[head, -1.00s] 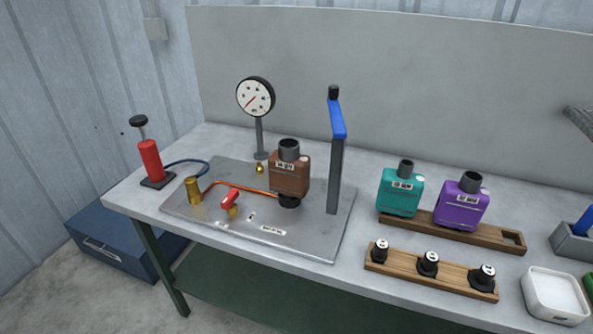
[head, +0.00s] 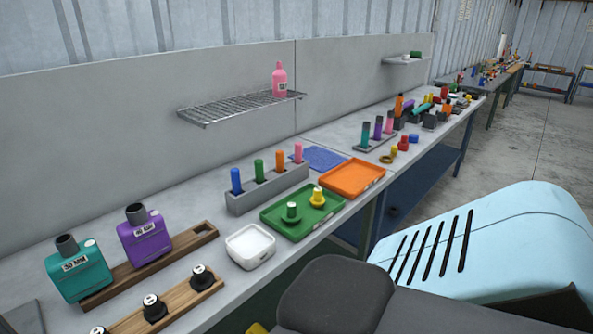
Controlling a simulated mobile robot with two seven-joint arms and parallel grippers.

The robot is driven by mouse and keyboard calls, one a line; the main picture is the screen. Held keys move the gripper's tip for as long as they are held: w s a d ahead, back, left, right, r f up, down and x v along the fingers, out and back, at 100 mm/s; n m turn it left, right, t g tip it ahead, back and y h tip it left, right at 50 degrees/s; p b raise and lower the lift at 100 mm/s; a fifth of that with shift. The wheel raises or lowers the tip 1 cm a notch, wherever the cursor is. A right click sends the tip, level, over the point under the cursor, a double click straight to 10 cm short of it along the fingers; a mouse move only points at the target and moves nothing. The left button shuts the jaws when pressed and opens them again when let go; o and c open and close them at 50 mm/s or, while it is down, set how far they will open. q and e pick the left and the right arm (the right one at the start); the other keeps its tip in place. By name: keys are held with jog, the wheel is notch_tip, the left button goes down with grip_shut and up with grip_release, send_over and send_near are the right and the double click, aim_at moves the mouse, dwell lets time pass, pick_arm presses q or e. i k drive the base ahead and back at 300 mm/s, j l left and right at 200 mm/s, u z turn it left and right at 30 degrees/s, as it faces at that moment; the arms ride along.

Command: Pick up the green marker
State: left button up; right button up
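A green marker (head: 259,171) stands upright in a grey block holder (head: 268,194) on the workbench, near the middle of the head view. A blue marker (head: 236,181) stands to its left in the same holder. An orange marker (head: 279,162) and a pink marker (head: 298,153) stand to its right. The lower part of the green marker is hidden in its slot. Neither of my grippers shows in the view.
In front of the holder are a white dish (head: 250,259) and a green tray (head: 277,236) with a green piece and a yellow piece. An orange tray (head: 352,190) lies to the right. A wire shelf (head: 215,115) with a pink bottle (head: 279,79) hangs behind, above the bench.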

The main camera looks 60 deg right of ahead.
aim_at(258, 163)
jog(key=z, duration=1.55)
